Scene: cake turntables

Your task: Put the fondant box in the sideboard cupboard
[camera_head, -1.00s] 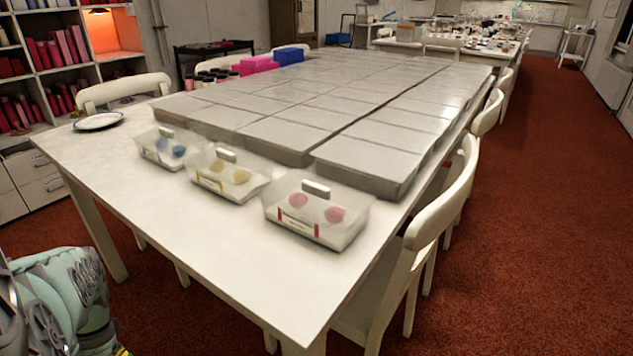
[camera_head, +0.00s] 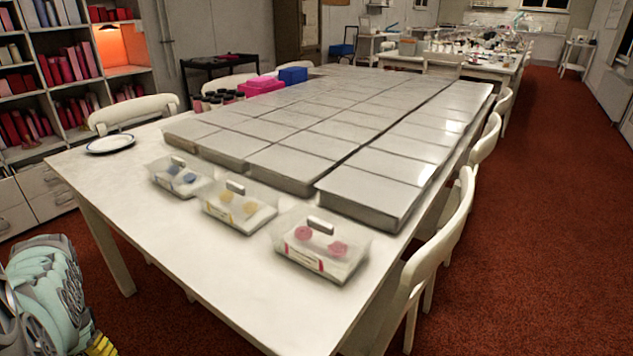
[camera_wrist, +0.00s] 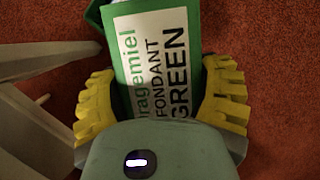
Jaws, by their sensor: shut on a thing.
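The fondant box (camera_wrist: 155,50) is green and white, with the words "FONDANT GREEN" readable in the wrist view. My gripper (camera_wrist: 163,95) has its yellow ridged fingers on both sides of the box and is shut on it. The far end of the box runs out of the top of that view, over red carpet. In the head view only part of my arm and a yellow finger edge show at the lower left; the box is not visible there. No sideboard cupboard can be made out for certain.
A long white table (camera_head: 190,260) carries grey slabs (camera_head: 370,195), three clear boxes, a plate (camera_head: 110,144) and pink and blue boxes. White chairs (camera_head: 440,235) line its sides. Shelves (camera_head: 60,75) with drawers stand at left. Red carpet (camera_head: 540,220) is clear at right.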

